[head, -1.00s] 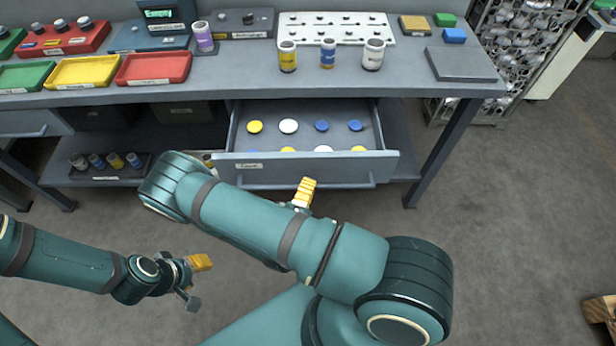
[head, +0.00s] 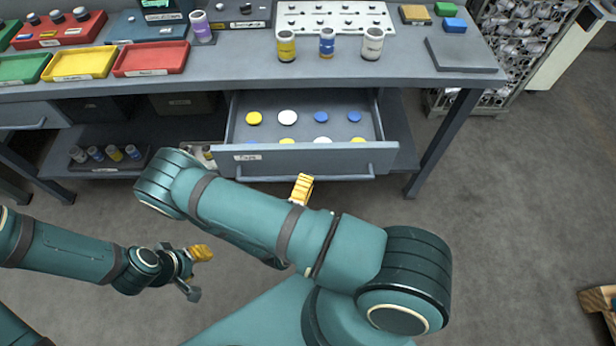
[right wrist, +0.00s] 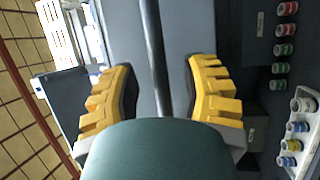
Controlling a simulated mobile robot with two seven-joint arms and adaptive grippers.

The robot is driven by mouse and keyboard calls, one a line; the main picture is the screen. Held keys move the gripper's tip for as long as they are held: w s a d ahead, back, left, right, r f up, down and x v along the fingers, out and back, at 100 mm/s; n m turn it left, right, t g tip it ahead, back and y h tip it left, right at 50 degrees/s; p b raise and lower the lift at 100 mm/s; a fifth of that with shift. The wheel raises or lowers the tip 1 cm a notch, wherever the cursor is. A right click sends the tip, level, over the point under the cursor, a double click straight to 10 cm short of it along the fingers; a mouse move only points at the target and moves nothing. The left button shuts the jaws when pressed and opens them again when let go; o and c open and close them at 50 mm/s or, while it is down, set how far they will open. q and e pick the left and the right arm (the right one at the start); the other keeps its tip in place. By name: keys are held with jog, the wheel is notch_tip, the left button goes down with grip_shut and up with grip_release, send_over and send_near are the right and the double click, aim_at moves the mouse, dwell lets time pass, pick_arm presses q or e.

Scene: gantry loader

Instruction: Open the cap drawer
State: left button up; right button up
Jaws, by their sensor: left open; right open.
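The cap drawer (head: 385,161) is pulled out from under the workbench. Yellow, white and blue caps (head: 288,117) lie inside it in rows, the front row partly hidden by the drawer front. Its bar handle (head: 340,178) runs along the front; in the right wrist view the handle (right wrist: 154,60) passes between the spread fingers. My right gripper (right wrist: 160,95) is open around the handle, with no contact visible. In the head view my right arm hides most of this gripper; one yellow finger (head: 301,188) shows. My left gripper (head: 197,272) is open and empty above the floor at lower left.
On the workbench (head: 230,84) stand red, yellow and green trays, several labelled bottles (head: 327,43) and a white peg board (head: 335,18). A lower shelf holds a rack of small bottles (head: 105,155). The floor at right is clear, apart from a wooden piece (head: 600,305).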

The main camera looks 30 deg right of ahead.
jog(key=v, duration=1)
jog(key=shift+a, duration=0.2)
jog(key=shift+s, duration=0.1)
jog(key=w+a+f+m+g+y, duration=0.2)
jog(key=w+f+m+g+y, duration=0.5)
jog(key=y, duration=0.4)
jog(key=s+a+r+g+y, duration=0.3)
jog(key=r+y, duration=0.3)
jog(key=y, duration=0.3)
jog(key=shift+s+r+m, duration=0.4)
jog(key=shift+s, duration=0.2)
